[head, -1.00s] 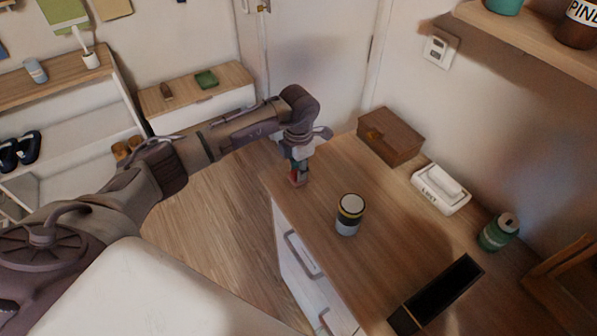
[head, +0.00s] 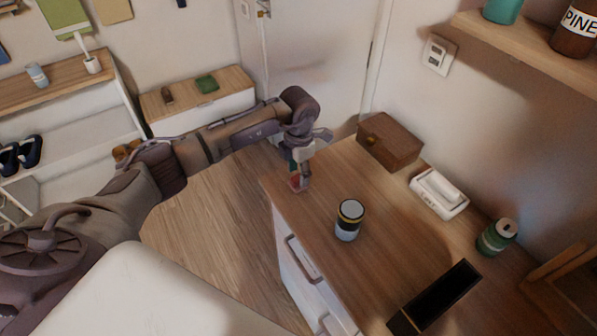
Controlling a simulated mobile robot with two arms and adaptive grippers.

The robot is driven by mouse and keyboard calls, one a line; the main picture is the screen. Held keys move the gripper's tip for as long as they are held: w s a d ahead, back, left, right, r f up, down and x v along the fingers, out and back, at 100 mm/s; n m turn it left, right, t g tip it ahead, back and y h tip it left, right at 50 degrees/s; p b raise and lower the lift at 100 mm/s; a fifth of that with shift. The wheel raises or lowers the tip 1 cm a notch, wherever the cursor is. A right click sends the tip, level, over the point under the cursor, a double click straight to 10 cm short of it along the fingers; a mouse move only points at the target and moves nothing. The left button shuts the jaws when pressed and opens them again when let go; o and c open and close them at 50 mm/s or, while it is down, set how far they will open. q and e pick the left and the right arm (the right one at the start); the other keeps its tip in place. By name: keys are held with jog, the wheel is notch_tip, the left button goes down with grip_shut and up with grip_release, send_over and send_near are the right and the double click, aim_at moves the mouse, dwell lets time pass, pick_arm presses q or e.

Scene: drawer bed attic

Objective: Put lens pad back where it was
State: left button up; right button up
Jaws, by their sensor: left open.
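My left gripper (head: 298,180) points down over the far left corner of the wooden dresser top (head: 325,200). It is open, with its fingertips low near the wood. A small reddish item (head: 295,183) shows at the fingertips. It is too small and partly covered for me to tell whether it is the lens pad, or whether it touches the fingers or the wood. No other thing in view is clearly the lens pad. My right gripper is out of view.
Bare wood surrounds the dark can.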

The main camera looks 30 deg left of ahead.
aim_at(298, 177)
pick_arm(q)
notch_tip(298, 177, up, 11)
jog(key=p, duration=0.5)
jog(key=shift+p, duration=0.35)
jog(key=shift+f, duration=0.1)
